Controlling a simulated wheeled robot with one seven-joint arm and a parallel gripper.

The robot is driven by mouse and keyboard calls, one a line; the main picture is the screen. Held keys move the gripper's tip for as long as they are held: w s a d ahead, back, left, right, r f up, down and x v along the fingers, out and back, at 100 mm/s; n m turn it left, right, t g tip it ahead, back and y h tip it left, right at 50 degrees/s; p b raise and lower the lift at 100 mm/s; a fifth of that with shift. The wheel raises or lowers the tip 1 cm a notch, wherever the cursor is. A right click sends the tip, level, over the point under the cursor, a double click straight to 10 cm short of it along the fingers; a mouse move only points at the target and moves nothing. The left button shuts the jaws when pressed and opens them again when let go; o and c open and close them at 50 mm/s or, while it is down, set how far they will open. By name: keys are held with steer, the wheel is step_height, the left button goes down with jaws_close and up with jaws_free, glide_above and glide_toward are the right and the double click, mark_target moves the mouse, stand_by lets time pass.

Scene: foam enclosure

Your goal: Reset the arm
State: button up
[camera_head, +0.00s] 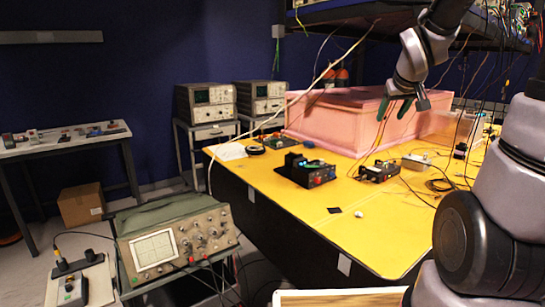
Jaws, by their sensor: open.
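My gripper (394,108) hangs at the upper right in the head view, fingers pointing down. It is open, with a gap between its dark greenish fingers, and I see nothing between them. It appears in front of the pink foam enclosure (330,120); I cannot tell how far apart they are. My arm reaches in from the right side, and part of it runs out of the top of the view.
The yellow table (300,203) carries small electronic boxes (306,170) and loose cables (440,184). A shelf (350,14) with hanging wires is above. An oscilloscope (172,240) stands at the front left. The table's front middle is mostly clear.

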steer(key=s+a+r+m+y, duration=0.1)
steer(key=s+a+r+m, duration=0.1)
steer(key=s, duration=0.8)
steer(key=s+a+r+m+g+y, duration=0.1)
steer(key=s+a+r, duration=0.3)
steer(key=s, duration=0.6)
steer(key=shift+a+m+y, duration=0.7)
steer(key=shift+a+y, duration=0.1)
steer(key=shift+a, duration=0.4)
steer(key=shift+w, duration=0.1)
